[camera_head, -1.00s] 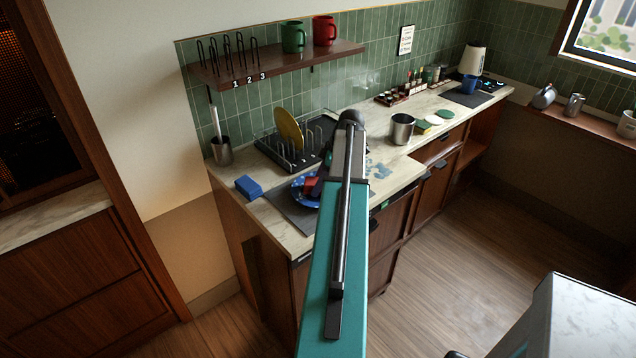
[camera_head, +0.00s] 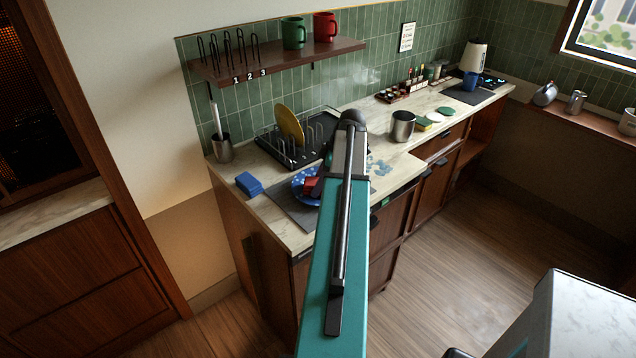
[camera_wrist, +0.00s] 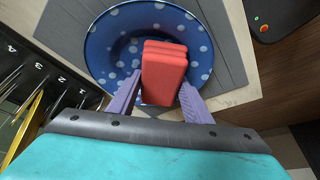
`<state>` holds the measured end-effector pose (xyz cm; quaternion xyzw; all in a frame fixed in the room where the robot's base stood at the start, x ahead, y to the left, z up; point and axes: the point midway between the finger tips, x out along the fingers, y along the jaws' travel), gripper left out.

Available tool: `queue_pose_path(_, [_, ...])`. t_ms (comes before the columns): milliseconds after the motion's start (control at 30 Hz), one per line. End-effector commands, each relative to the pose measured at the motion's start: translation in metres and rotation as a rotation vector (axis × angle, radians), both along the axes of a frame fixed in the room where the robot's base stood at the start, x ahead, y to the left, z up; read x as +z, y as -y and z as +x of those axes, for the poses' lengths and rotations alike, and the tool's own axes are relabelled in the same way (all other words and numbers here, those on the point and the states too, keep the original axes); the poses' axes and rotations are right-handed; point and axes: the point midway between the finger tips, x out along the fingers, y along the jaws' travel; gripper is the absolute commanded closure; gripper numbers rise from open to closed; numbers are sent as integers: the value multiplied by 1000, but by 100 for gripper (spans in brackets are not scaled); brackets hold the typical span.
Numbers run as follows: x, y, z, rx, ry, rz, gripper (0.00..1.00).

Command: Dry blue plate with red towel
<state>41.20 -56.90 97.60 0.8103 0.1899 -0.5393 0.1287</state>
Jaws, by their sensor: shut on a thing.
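The blue plate (camera_wrist: 108,62) with pale spots lies on a grey mat (camera_wrist: 226,30) in the wrist view. In the head view the plate (camera_head: 300,180) is partly hidden by my arm. The folded red towel (camera_wrist: 164,68) is between the fingers of my gripper (camera_wrist: 160,100), over the middle and near side of the plate. My gripper is shut on the towel. The towel also shows in the head view (camera_head: 312,186). I cannot tell how firmly the towel touches the plate.
A folded blue cloth (camera_head: 249,184) lies left of the mat. A black dish rack (camera_head: 272,143) holding a yellow plate (camera_head: 290,126) stands behind. A metal pot (camera_head: 402,125) stands to the right. A utensil cup (camera_head: 222,150) is at the counter's left end.

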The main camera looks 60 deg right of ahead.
Motion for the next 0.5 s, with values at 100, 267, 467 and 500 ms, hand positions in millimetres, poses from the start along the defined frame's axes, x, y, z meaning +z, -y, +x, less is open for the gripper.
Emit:
queue_pose_path(100, [-5,0,-1,3,-10,9,73])
queue_pose_path(267, [-5,10,4,2,-9,7,73])
queue_pose_path(467, [-2,23,11,1,-6,4,73])
queue_pose_path(500, [-2,26,12,1,-6,4,73])
